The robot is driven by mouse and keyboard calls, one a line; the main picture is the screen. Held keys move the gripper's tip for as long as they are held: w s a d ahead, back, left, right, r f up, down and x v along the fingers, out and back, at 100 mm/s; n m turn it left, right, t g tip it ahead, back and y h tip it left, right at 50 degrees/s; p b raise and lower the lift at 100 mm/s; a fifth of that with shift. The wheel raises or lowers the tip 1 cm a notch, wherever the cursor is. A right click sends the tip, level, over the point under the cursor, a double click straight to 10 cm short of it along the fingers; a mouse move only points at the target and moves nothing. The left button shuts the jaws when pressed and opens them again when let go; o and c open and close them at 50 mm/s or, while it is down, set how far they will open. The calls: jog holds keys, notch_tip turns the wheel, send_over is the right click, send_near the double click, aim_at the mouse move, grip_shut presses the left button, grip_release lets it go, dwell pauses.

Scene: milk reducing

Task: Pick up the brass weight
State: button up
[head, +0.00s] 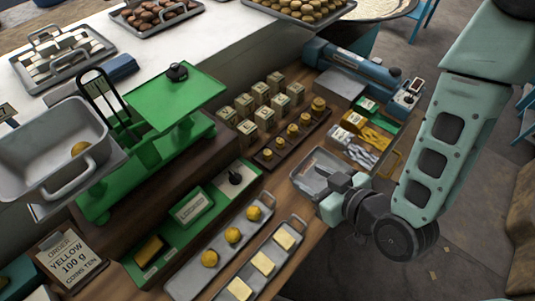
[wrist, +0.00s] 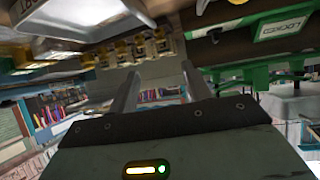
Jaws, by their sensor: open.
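Several small brass weights (head: 293,130) stand in a row in a dark wooden rack in the middle of the head view, in descending sizes. I cannot tell which one the task means. My gripper (head: 335,190) is to the right of and in front of the rack, beside a grey metal tray (head: 313,168), apart from the weights. In the wrist view my gripper (wrist: 160,92) has its two fingers spread with nothing between them. Blurry yellowish pieces (wrist: 140,45) show above the fingers there; I cannot tell whether they are the weights.
A green balance scale (head: 180,97) stands left, with a dark weight (head: 177,72) on its plate and a yellow ball in its grey pan (head: 35,150). Labelled blocks (head: 262,105) stand behind the rack. Two trays (head: 185,285) of yellow pieces lie in front. An order card (head: 75,258) stands lower left.

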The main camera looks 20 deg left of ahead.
aim_at(269, 154)
jog(key=shift+w+a+f+b, duration=0.5)
jog(key=shift+a+f+b, duration=0.25)
jog(key=shift+b, duration=1.55)
jog(key=b+x, duration=0.2)
jog(key=b, duration=0.1)
jog(key=shift+f, duration=0.15)
jog(key=x, duration=0.8)
jog(key=r+b+x, duration=0.1)
jog(key=x, duration=0.3)
jog(key=shift+w+a+f, duration=0.15)
jog(key=shift+a, duration=0.3)
grip_shut()
